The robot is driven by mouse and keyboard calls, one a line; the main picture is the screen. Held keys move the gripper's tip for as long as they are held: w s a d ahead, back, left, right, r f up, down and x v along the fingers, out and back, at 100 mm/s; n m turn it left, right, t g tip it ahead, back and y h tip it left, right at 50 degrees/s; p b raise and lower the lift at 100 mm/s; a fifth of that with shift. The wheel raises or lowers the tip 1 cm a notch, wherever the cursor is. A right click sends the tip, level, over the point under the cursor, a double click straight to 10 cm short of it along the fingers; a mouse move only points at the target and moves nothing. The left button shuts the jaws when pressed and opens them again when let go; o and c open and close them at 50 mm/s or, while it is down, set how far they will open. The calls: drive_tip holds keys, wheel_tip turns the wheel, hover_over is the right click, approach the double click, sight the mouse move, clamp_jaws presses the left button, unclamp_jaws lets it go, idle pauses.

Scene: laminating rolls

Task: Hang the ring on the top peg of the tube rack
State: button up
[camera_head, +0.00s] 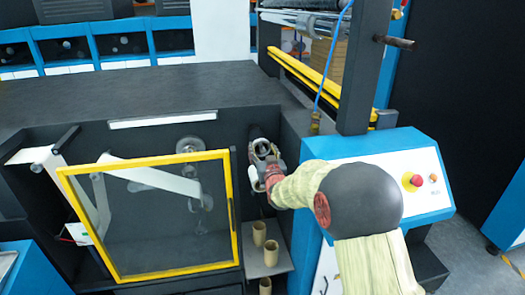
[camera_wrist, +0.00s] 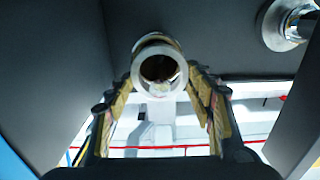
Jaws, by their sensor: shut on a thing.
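My gripper (camera_head: 270,172) reaches into the dark recess of the machine, right of the yellow-framed door. In the wrist view my gripper (camera_wrist: 161,85) has its two fingers on either side of a pale ring (camera_wrist: 160,50), seen end-on with a dark hole, and is shut on it. In the head view a pale round part at the fingers, probably the ring (camera_head: 256,181), is partly covered by my gripper. A metallic round part (camera_head: 262,149) is just beyond the fingers. I cannot tell which part is the top peg of the tube rack.
Several brown tubes (camera_head: 259,233) stand upright on a grey shelf (camera_head: 283,262) below my gripper. The yellow-framed door (camera_head: 231,200) is close on the left. A blue control cabinet (camera_head: 345,148) with a red button is on the right. Another shiny roll end (camera_wrist: 291,24) shows upper right in the wrist view.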

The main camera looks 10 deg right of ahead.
drive_tip(key=o, duration=1.3)
drive_tip(key=shift+s, duration=0.1)
